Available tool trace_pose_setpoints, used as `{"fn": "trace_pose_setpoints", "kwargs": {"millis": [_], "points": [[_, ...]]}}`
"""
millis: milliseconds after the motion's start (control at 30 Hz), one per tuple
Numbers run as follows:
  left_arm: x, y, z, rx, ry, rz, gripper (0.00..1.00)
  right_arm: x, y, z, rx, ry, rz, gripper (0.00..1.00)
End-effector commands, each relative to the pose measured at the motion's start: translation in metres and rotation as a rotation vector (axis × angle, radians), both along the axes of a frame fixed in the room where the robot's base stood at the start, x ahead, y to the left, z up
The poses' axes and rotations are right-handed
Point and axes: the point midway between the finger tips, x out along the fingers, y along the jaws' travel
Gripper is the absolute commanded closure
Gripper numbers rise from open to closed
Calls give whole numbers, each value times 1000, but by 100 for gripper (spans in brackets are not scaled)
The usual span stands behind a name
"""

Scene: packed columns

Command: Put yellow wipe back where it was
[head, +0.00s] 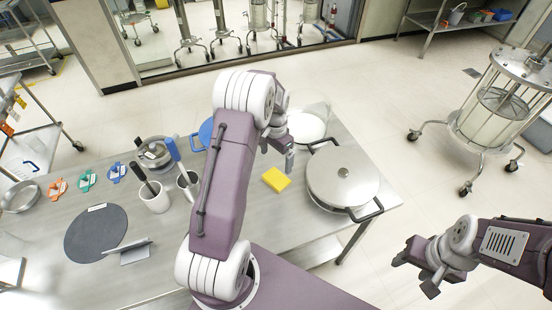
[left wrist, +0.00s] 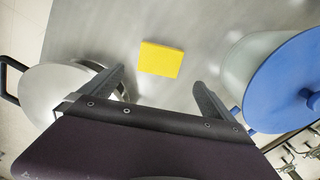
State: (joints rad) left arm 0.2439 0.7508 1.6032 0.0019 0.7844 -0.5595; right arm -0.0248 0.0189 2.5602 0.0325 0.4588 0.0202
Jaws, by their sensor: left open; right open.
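The yellow wipe (head: 276,180) lies flat on the steel table, left of a large lidded pot. In the left wrist view the yellow wipe (left wrist: 161,59) lies beyond and between my open fingers, with nothing gripped. My left gripper (head: 285,150) is above the table, just behind the wipe in the head view; one finger shows clearly there. The left gripper (left wrist: 158,85) is open and empty. My right gripper (head: 416,268) is open and empty, off the table at the lower right.
The lidded pot (head: 343,174) stands right of the wipe. A blue lid (left wrist: 290,85) and a pale container are close by. White cups (head: 153,198) with tools, a dark round mat (head: 96,233) and a small stand (head: 128,250) occupy the left. Bare steel surrounds the wipe.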

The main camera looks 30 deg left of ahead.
Motion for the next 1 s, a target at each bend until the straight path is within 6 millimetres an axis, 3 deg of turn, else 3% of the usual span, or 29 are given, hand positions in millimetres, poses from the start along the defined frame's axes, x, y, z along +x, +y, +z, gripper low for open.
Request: {"fn": "trace_pose_setpoints", "kwargs": {"millis": [167, 267, 367, 500, 600, 700, 800, 1000], "points": [[0, 0, 6, 0, 0, 0, 0, 0, 0, -1, 0, 0, 0, 48], [-9, -11, 15, 0, -9, 19, 0, 0, 0, 0, 0, 0, 0, 48], [-40, -42, 35, -3, -31, 84, 0, 0, 0, 0, 0, 0, 0, 48], [-106, -84, 56, -15, -69, 207, 0, 0, 0, -1, 0, 0, 0, 48], [-148, -101, 59, -25, -87, 276, 0, 0, 0, -1, 0, 0, 0, 48], [-174, -109, 59, -32, -96, 320, 0, 0, 0, -1, 0, 0, 0, 48], [-183, -111, 59, -36, -99, 338, 0, 0, 0, -1, 0, 0, 0, 48], [-184, -111, 58, -35, -97, 339, 0, 0, 0, -1, 0, 0, 0, 48]]}}
